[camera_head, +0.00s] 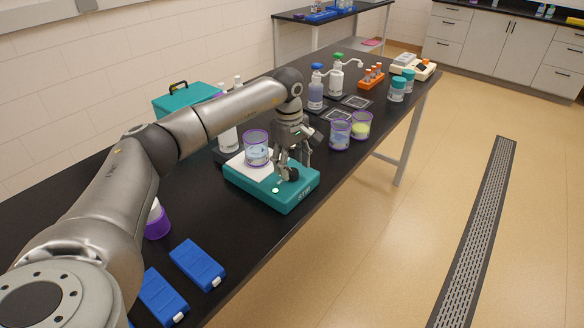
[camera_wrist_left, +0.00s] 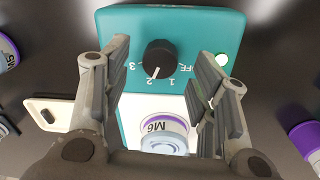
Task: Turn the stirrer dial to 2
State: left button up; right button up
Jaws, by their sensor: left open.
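The teal stirrer (camera_head: 247,185) sits on the black bench, and its front panel (camera_wrist_left: 215,30) shows in the left wrist view. Its black dial (camera_wrist_left: 160,58) is marked OFF, 1, 2 and 3, and the white pointer line points at about the 2. A green light (camera_head: 275,190) glows on the panel. A purple-rimmed beaker (camera_head: 256,150), labelled M6 in the wrist view (camera_wrist_left: 166,128), stands on the white plate (camera_head: 238,168). My left gripper (camera_head: 291,160) is open, pointing down over the dial, with its fingers apart on either side of it. My right gripper is out of view.
Two purple-rimmed beakers (camera_head: 340,136) (camera_head: 361,125) stand right of the stirrer. Pump bottles (camera_head: 316,95) and an orange rack (camera_head: 371,78) are farther back. Blue boxes (camera_head: 197,264) lie at the near edge. A teal case (camera_head: 186,100) stands behind my arm.

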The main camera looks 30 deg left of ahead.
aim_at(290, 173)
pick_arm(q)
notch_tip(290, 173, up, 10)
jog(key=shift+s, duration=0.3)
jog(key=shift+f, duration=0.1)
dwell(0.4)
